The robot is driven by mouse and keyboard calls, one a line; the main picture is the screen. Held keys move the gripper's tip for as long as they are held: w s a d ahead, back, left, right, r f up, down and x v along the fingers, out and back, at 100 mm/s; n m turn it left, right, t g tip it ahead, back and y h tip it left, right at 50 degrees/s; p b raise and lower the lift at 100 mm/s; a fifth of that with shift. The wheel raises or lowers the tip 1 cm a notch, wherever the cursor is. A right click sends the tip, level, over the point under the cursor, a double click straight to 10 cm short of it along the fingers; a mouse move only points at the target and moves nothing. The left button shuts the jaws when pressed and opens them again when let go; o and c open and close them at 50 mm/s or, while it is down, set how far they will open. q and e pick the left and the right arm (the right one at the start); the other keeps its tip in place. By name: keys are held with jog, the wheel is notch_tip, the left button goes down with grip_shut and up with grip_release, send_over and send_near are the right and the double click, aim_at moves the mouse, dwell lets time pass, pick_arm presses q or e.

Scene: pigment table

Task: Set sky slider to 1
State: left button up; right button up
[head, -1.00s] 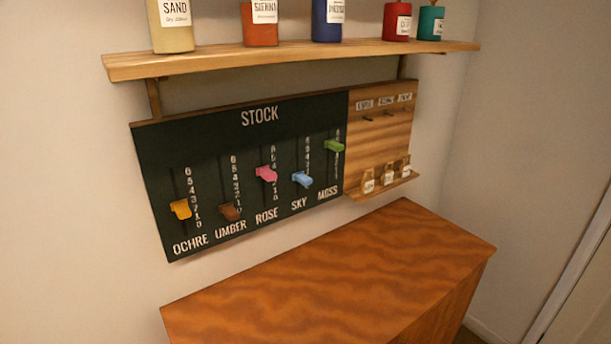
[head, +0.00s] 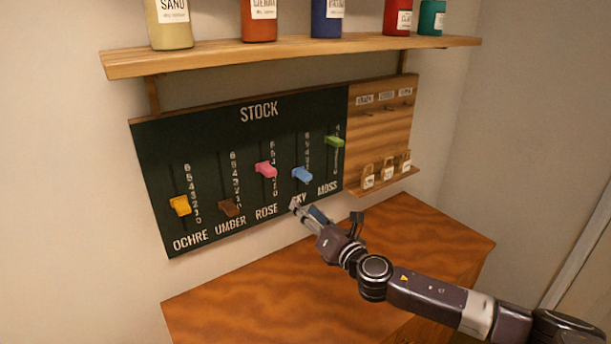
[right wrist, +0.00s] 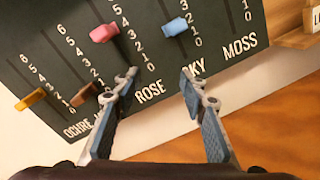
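The sky slider is a light blue knob (head: 302,175) on the black STOCK board (head: 240,205), fourth column from the left. It also shows in the right wrist view (right wrist: 175,27), low on its scale, near the 1 and 2 marks; I cannot tell its exact value. My right gripper (head: 304,209) is open and empty, just below the knob, with its fingers pointing toward the board. It partly covers the SKY label in the head view. In the right wrist view the gripper (right wrist: 157,82) has its fingers spread, with the knob beyond and above them, untouched. My left gripper is not in view.
The pink rose knob (head: 265,170) and green moss knob (head: 334,141) flank the sky column. Brown umber (head: 229,208) and orange ochre (head: 180,206) knobs are farther left. A shelf (head: 220,58) with bottles hangs above. A wooden cabinet (head: 240,300) stands below, its top clear.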

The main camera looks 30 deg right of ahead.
aim_at(309, 177)
jog(key=w+d+r+n+y, duration=0.2)
jog(key=d+r+n, duration=0.3)
jog(key=d+n, duration=0.15)
jog(key=shift+n, duration=0.25)
jog(key=w, duration=0.2)
jog(key=w+a, duration=0.1)
jog(key=w, duration=0.2)
jog(key=w+p, duration=0.1)
jog(key=w, duration=0.2)
jog(key=shift+a+f, duration=0.2)
jog(key=shift+a, duration=0.2)
grip_shut()
